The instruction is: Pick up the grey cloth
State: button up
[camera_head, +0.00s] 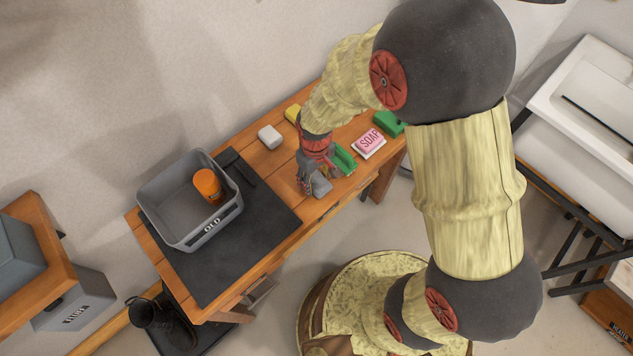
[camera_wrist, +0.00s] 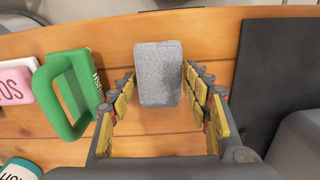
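The grey cloth (camera_wrist: 158,75) is a thick, fuzzy folded block lying on the wooden table (camera_wrist: 215,50), near its edge. In the head view the cloth (camera_head: 320,186) shows as a small grey patch just below my gripper (camera_head: 319,172), partly hidden by it. In the wrist view my gripper (camera_wrist: 160,88) is open, with one finger on each side of the cloth. Narrow gaps of wood show between the fingers and the cloth's lower part.
A green handled item (camera_wrist: 75,90) stands close left of my fingers in the wrist view, beside a pink soap box (camera_wrist: 14,84). A black mat (camera_head: 262,242) holds a grey bin (camera_head: 165,212) with an orange bottle (camera_head: 208,184). A white block (camera_head: 270,136) lies behind.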

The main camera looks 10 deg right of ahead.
aim_at(316, 179)
jog(key=c, duration=0.8)
notch_tip(316, 179, up, 10)
jog(key=p, duration=0.4)
jog(key=o, duration=0.6)
jog(key=c, duration=0.5)
